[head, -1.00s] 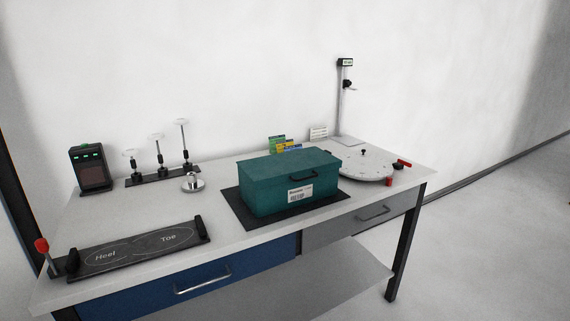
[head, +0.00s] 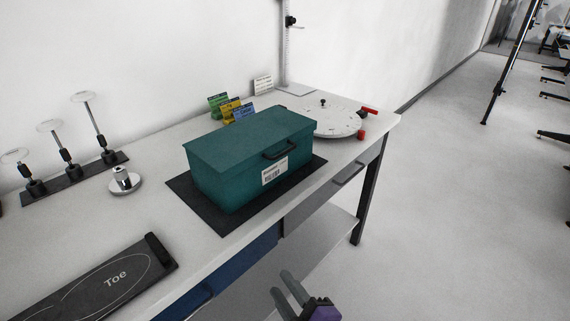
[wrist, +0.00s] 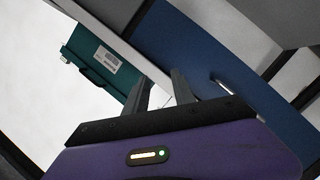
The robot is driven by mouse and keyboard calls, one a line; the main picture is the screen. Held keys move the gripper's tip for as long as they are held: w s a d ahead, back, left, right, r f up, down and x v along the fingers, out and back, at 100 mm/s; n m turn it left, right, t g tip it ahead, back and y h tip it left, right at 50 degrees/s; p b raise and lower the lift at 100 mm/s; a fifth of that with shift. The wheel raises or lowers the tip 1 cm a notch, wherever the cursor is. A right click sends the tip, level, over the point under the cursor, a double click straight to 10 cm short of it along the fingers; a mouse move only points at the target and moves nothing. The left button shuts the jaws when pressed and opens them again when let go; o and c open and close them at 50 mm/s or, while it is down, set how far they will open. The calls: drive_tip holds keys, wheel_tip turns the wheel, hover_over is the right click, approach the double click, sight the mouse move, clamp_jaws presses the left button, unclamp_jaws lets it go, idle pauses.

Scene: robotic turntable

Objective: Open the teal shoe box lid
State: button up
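The teal shoe box (head: 232,172) sits on a dark mat (head: 210,213) on the table, its lid (head: 250,138) shut. A black handle (head: 280,151) is on the lid's front edge and a white label (head: 275,172) is below it. The box also shows at upper left in the wrist view (wrist: 88,67). My gripper (head: 283,283) is at the bottom of the head view, in front of and below the table edge, apart from the box. Its two fingers are spread with nothing between them; they also show in the wrist view (wrist: 160,88).
A round white turntable (head: 335,122) with red knobs stands right of the box. Colored cards (head: 228,107) stand behind it. A metal disc (head: 124,180), a stand row (head: 75,175) and a foot measuring plate (head: 110,280) are left. Drawers (head: 335,185) lie under the tabletop.

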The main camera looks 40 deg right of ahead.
drive_tip(key=w+d+r+g+h+p, duration=0.1)
drive_tip(key=w+d+r+h, duration=0.8)
drive_tip(key=w+d+r, duration=0.6)
drive_tip(key=w+d, duration=0.3)
drive_tip(key=shift+d+r+n, duration=0.25)
drive_tip(key=shift+d+n, duration=0.05)
drive_tip(key=shift+w, duration=0.1)
drive_tip(key=shift+c, duration=0.4)
clamp_jaws()
